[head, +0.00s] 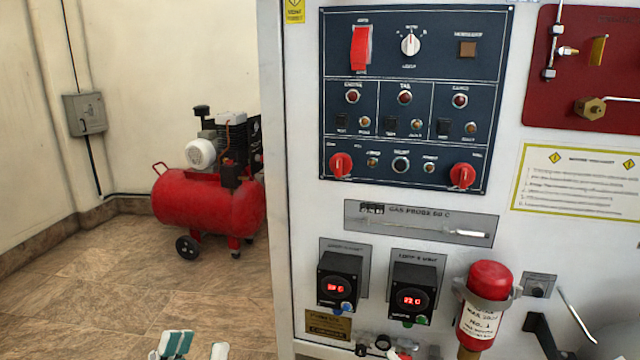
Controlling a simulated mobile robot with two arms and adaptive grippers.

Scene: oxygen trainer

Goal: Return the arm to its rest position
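My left gripper (199,348) shows only at the bottom edge of the head view, left of the trainer panel. Its pale fingertips with green patches stand apart, with floor visible between them. Nothing shows between them. The rest of this gripper and its arm are cut off by the frame edge.
The white trainer cabinet (300,200) fills the right half, with a dark blue control panel (405,130), two digital meters and a red cylinder (483,310) protruding low. A red compressor (208,200) stands by the back wall. The tiled floor (130,290) at left is clear.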

